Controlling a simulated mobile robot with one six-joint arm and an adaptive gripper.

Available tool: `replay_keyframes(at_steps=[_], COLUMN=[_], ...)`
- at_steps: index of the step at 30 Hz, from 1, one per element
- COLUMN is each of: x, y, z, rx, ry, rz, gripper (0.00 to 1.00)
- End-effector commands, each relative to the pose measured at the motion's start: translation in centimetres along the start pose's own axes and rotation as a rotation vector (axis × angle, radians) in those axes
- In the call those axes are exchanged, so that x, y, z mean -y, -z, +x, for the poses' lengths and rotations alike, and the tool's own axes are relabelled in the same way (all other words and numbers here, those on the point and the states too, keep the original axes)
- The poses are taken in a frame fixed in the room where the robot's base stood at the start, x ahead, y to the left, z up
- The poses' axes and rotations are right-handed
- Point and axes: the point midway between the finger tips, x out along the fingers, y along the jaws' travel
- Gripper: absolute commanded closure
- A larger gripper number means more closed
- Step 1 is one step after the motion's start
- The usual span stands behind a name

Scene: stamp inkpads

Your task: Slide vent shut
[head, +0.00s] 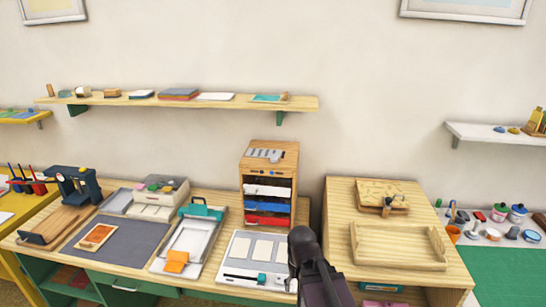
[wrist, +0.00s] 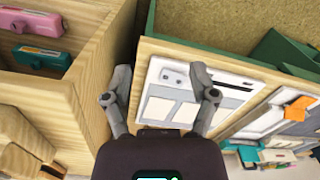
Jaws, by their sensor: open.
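My gripper (wrist: 162,84) is open and empty in the wrist view, its two grey fingers spread apart. Beyond and between them is a white board (wrist: 155,105) with beige panels and a dark slot. The same white board (head: 237,246) lies on the left desk in the head view, with a black strip along its near edge. No part is clearly recognisable as a vent. A grey slatted piece (head: 265,155) on top of the wooden cabinet (head: 258,167) may be it; its slide position is too small to tell. My arm hides the board's right end in the head view.
The right desk (head: 338,228) bears a wooden tray (head: 400,263). In the wrist view, a wooden unit (wrist: 75,92) with pink (wrist: 38,25) and teal (wrist: 42,58) items stands close on the left. Clipboards and an orange item (head: 177,260) lie left of the board.

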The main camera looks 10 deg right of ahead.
Motion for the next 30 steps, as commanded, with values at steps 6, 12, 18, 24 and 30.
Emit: replay_keyframes(at_steps=[6, 12, 18, 24, 30], x=[0.0, 0.0, -0.7, -0.7, -0.7], y=[2.4, 6.7, 12.1, 17.4, 22.8], z=[-2.0, -5.4, -9.5, -13.5, -17.5], rx=[0.0, 0.0, 0.0, 0.0, 0.0], ry=[0.0, 0.0, 0.0, 0.0, 0.0], rz=[0.013, 0.04, 0.07, 0.109, 0.147], gripper=[0.23, 0.23, 0.23, 0.23, 0.23])
